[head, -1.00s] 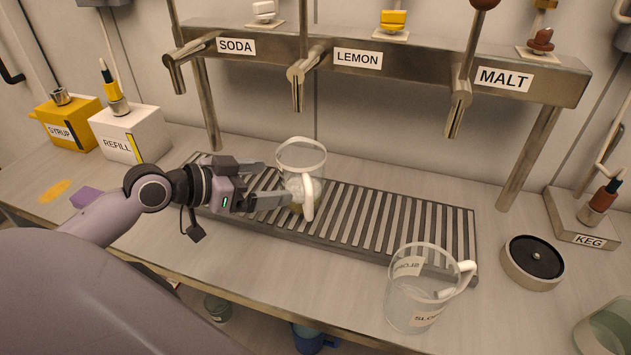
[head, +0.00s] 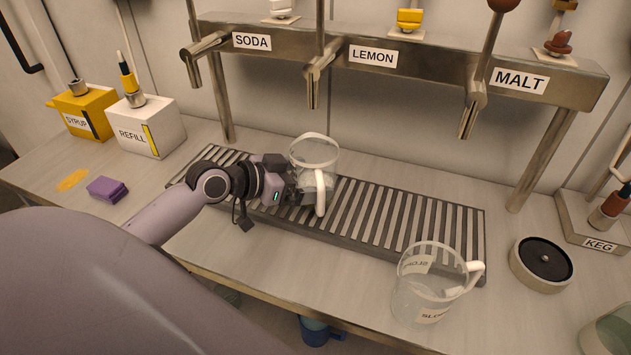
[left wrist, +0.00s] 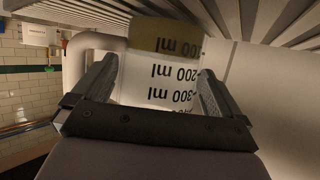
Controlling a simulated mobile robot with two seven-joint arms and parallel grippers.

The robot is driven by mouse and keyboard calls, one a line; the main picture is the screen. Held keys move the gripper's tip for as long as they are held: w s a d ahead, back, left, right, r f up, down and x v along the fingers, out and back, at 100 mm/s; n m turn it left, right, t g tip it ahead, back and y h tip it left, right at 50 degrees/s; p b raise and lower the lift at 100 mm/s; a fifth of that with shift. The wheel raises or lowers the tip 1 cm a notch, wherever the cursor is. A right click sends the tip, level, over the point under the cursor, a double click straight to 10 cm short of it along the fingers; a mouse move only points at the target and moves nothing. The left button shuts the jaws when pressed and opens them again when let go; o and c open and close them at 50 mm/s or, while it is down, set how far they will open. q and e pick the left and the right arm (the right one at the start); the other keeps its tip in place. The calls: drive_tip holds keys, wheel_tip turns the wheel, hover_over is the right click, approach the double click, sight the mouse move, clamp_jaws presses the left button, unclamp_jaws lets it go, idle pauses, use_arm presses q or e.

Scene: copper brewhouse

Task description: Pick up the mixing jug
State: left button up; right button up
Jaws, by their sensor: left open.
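The mixing jug (head: 314,153) is clear with a white handle and stands upright on the slatted drip tray (head: 420,222), below the taps. A little yellowish liquid shows in it in the left wrist view (left wrist: 172,78), where the jug appears upside down with its ml marks. My left gripper (head: 306,190) is at the jug's left side, low on its body. In the wrist view its two fingers (left wrist: 158,78) are spread, one on each side of the jug. I cannot tell whether either finger touches it. My right gripper is not in view.
A second clear jug (head: 425,295) labelled as slops stands front right of the tray. Taps (head: 313,85) hang behind the jug. A round dark-topped dish (head: 542,262) sits right. Syrup (head: 84,110) and refill (head: 140,128) boxes and a purple sponge (head: 108,189) are left.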

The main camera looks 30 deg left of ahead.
use_arm(q)
drive_tip(key=shift+c, duration=0.3)
drive_tip(key=shift+r, duration=0.1)
drive_tip(key=c, duration=0.9)
wheel_tip(320, 180, up, 10)
drive_tip(key=o, duration=0.3)
drive_tip(key=c, duration=0.4)
